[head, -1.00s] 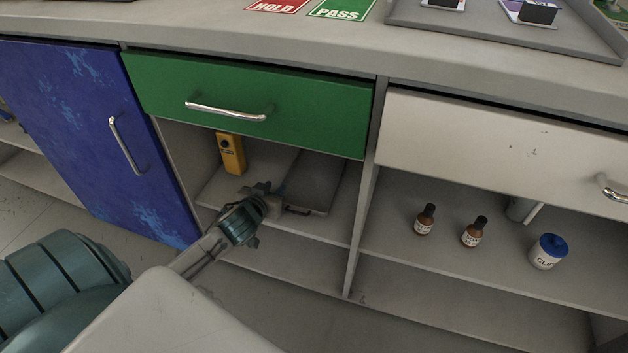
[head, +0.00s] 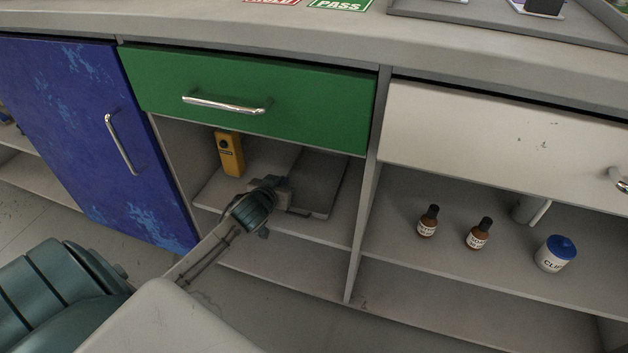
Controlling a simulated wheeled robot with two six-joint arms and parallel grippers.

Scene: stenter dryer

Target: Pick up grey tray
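A flat grey tray (head: 320,183) lies on the shelf below the green drawer, with a dark handle at its front edge. My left gripper (head: 281,190) reaches in from the lower left and is at the tray's left front side. Its wrist and body hide the fingertips and part of the tray. I cannot tell whether the fingers touch it or are open. My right gripper is not in view. Another grey tray (head: 480,29) with items in it sits on the counter at the top right.
A yellow device (head: 230,154) stands on the shelf left of my gripper. The green drawer (head: 245,97) is just above it, and a vertical panel (head: 365,190) is at the right. Two brown bottles (head: 428,222) and a blue-lidded jar (head: 556,256) stand on the right shelf.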

